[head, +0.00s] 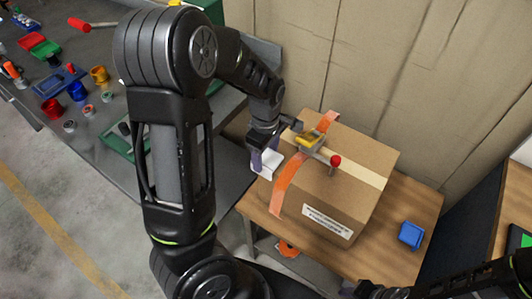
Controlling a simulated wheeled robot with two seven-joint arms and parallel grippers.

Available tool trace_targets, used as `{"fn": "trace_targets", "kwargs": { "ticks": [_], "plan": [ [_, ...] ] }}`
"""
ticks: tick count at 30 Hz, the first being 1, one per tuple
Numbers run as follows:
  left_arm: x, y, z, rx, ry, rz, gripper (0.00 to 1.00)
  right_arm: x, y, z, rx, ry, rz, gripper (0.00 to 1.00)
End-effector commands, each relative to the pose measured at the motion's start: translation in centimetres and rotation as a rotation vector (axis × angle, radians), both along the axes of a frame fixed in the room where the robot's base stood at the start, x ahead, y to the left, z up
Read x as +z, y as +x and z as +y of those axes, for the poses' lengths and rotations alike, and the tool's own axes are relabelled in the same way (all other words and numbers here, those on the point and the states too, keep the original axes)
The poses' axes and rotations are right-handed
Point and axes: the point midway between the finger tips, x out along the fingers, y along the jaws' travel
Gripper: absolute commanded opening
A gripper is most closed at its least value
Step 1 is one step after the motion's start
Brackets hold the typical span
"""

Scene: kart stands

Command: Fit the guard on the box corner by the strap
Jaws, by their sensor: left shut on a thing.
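A cardboard box (352,160) stands on a wooden-topped table (408,205). An orange strap (287,182) runs over its top and down its near side, with a yellow tensioner (310,141) on it. A red-knobbed handle (335,161) sticks out from the tensioner. My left gripper (266,158) is shut on a white corner guard (268,164), beside the box's left upper edge, left of the strap. Whether the guard touches the box cannot be told. My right gripper (366,290) is low at the bottom edge, apart from the box; its jaws are too dark and small to read.
A blue block (411,235) lies on the table right of the box. An orange item (288,249) shows below the table's front edge. A grey bench (95,60) with coloured cups and tools is at the left. A cardboard-coloured wall (400,70) stands close behind.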

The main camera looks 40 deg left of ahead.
Motion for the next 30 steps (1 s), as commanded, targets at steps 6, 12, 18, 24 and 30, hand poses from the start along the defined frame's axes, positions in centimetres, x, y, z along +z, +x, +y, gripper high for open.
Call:
{"fn": "trace_targets", "kwargs": {
  "ticks": [6, 12, 18, 24, 30],
  "plan": [
    [0.03, 0.05, -0.02, -0.001, 0.000, -0.002, 0.27, -0.02, -0.01, 0.00, 0.000, 0.000, 0.000, 0.36],
    [-0.24, 0.06, -0.02, -0.001, 0.000, -0.002, 0.70, -0.15, 0.02, 0.01, 0.000, 0.001, 0.000, 0.36],
    [-0.24, 0.06, -0.02, -0.001, 0.000, -0.002, 0.86, -0.15, 0.02, 0.01, 0.000, 0.001, 0.000, 0.36],
    [-0.22, 0.06, -0.02, -0.001, 0.000, -0.002, 0.86, -0.15, 0.02, 0.01, 0.000, 0.001, -0.001, 0.36],
    [0.54, 0.14, -0.05, -0.002, 0.000, -0.004, 0.86, -0.01, 0.00, 0.00, 0.000, 0.000, 0.000, 0.36]
  ]
}}
